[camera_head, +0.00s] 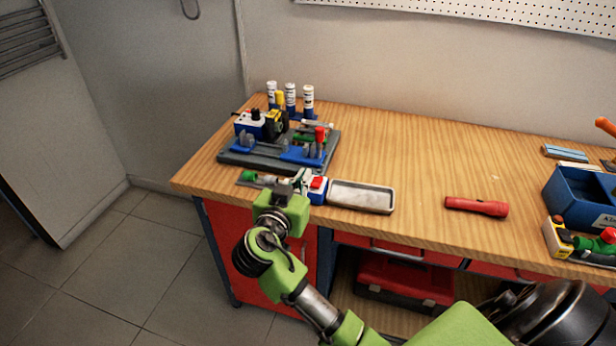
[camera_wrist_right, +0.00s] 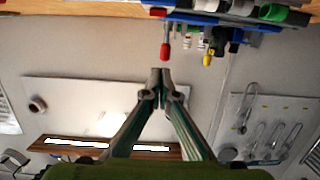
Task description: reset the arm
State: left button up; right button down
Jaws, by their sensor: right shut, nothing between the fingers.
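My right arm is green and reaches in from the lower right in the head view. Its gripper (camera_head: 302,181) is over the front left edge of the wooden workbench (camera_head: 420,155), close to a small grey tray (camera_head: 362,196). In the right wrist view the fingers of the right gripper (camera_wrist_right: 161,75) meet at the tips with nothing between them. A tool holder (camera_head: 235,156) with blue and grey parts stands just behind the gripper. My left gripper does not show in the head view.
A red flashlight (camera_head: 476,206) lies on the bench, right of the tray. A blue bin (camera_head: 577,200) stands at the right. Several white bottles (camera_head: 290,97) stand at the back left. A red toolbox (camera_head: 404,282) is under the bench. The middle of the benchtop is clear.

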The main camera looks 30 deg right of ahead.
jog(key=shift+s+a+r, duration=0.2)
jog(key=shift+s+a, duration=0.15)
dwell(0.3)
